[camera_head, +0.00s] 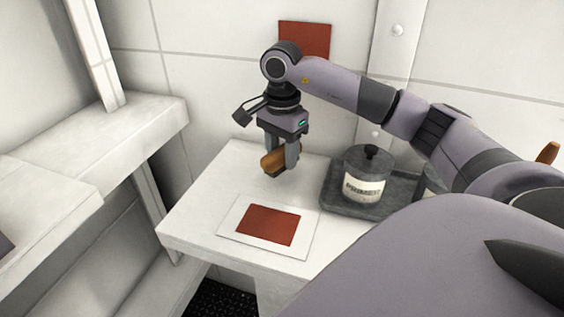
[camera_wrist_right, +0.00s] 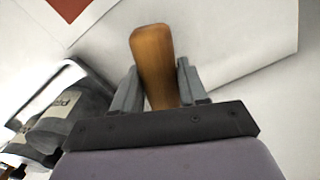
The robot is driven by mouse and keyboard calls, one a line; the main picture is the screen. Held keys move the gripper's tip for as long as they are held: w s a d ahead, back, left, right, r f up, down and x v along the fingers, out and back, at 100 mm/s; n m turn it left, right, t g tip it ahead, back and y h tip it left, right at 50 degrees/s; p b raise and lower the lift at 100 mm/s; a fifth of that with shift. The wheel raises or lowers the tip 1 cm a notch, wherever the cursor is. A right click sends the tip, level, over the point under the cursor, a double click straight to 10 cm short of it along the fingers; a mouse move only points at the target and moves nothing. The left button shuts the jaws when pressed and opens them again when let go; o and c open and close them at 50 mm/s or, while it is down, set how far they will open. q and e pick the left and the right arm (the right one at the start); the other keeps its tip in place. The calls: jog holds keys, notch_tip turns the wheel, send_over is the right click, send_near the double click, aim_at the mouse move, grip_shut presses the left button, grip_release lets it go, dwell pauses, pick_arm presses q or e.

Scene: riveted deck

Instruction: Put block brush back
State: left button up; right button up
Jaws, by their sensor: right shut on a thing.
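The block brush (camera_head: 271,161) has a brown wooden body and is held above the back part of the white table (camera_head: 190,213). My right gripper (camera_head: 281,163) points down and is shut on it. In the right wrist view the brush (camera_wrist_right: 155,62) shows as a rounded brown piece between the two grey fingers (camera_wrist_right: 158,88). Its bristles cannot be made out. The brush appears clear of the table, though the exact gap is hard to tell. My left gripper is out of view.
A dark tray (camera_head: 338,207) at the table's right holds a lidded, labelled jar (camera_head: 364,177). A white sheet with a red patch (camera_head: 268,225) lies at the front. A red square (camera_head: 304,40) is on the wall. White ledges (camera_head: 120,135) stand at left. The table's left part is bare.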

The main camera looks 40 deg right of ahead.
aim_at(282, 164)
jog(key=shift+f, duration=1.4)
jog(key=shift+f, duration=0.2)
jog(key=o, duration=1)
jog(key=shift+r, duration=0.15)
notch_tip(282, 164, up, 12)
jog(key=shift+r+p, duration=0.1)
jog(key=shift+p, duration=0.35)
